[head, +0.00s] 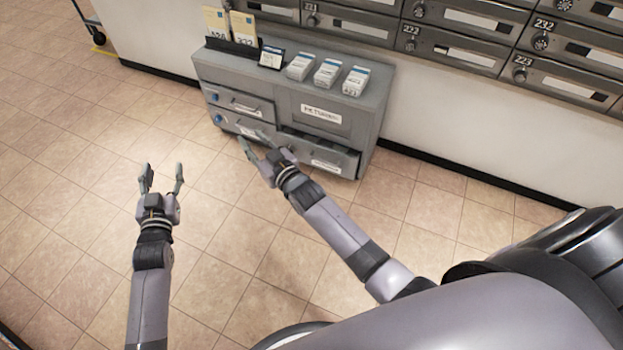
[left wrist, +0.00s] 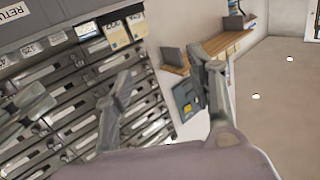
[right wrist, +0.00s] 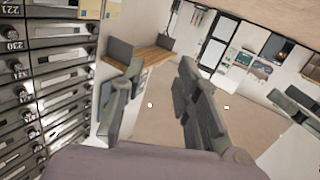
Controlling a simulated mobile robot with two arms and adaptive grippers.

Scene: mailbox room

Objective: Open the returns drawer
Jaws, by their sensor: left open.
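The grey returns cabinet (head: 365,115) stands on the floor against the wall. A panel with a white label (head: 321,114), its print hard to read, is at the upper right of its front. Below it, the lower right drawer (head: 345,163) appears pulled out somewhat, with a dark gap above its front. Two drawers with handles and blue knobs are on the left side. My right gripper (head: 256,145) is open and empty, in front of the lower left drawer (head: 232,122); contact cannot be told. My left gripper (head: 161,180) is open and empty above the floor, left of the cabinet.
Stacks of white cards (head: 327,73), a small dark sign (head: 271,57) and yellow envelopes (head: 243,28) stand on the cabinet top. Numbered mailboxes (head: 455,50) line the wall above. The tiled floor in front is clear.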

